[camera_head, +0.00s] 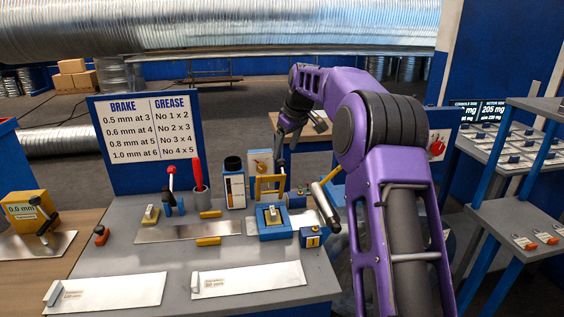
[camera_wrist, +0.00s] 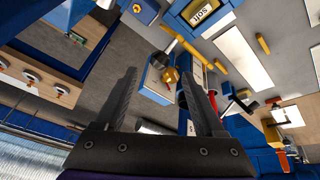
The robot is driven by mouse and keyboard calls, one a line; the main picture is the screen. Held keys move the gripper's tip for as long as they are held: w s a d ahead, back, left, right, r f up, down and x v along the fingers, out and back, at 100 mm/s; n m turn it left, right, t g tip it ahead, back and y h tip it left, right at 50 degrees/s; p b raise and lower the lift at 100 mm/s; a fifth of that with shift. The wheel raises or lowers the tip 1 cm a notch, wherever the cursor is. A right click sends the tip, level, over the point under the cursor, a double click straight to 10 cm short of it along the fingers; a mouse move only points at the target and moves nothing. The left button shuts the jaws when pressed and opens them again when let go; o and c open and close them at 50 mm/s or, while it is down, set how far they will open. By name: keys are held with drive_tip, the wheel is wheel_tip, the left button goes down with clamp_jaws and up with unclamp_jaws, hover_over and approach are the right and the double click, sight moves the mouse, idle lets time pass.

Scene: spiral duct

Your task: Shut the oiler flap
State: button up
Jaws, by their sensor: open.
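No label reading "oiler" is legible. A blue box (camera_head: 274,230) with a pale tilted piece on its top stands on the grey bench, and a yellow frame (camera_head: 270,182) stands upright behind it. I cannot tell for sure which part is the oiler flap. My gripper (camera_head: 281,160) hangs above the back of the bench, near the yellow frame and apart from the bench top. In the wrist view my gripper (camera_wrist: 165,85) shows two spread dark fingers with nothing held between them. A blue box with a lettered plate (camera_wrist: 203,14) is at that view's top.
A dark-topped bottle (camera_head: 234,183), a red-handled tool (camera_head: 198,175) in a cup and a small blue box (camera_head: 311,237) stand on the bench. A grey-handled rod (camera_head: 325,205) sticks up at right. White sheets (camera_head: 248,279) lie in front. A brake and grease sign (camera_head: 148,130) stands behind.

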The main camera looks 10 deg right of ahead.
sight(282, 160)
drive_tip(key=x, duration=0.5)
drive_tip(key=shift+w+f, duration=0.15)
drive_tip(key=shift+f, duration=0.15)
clamp_jaws()
idle(1.1)
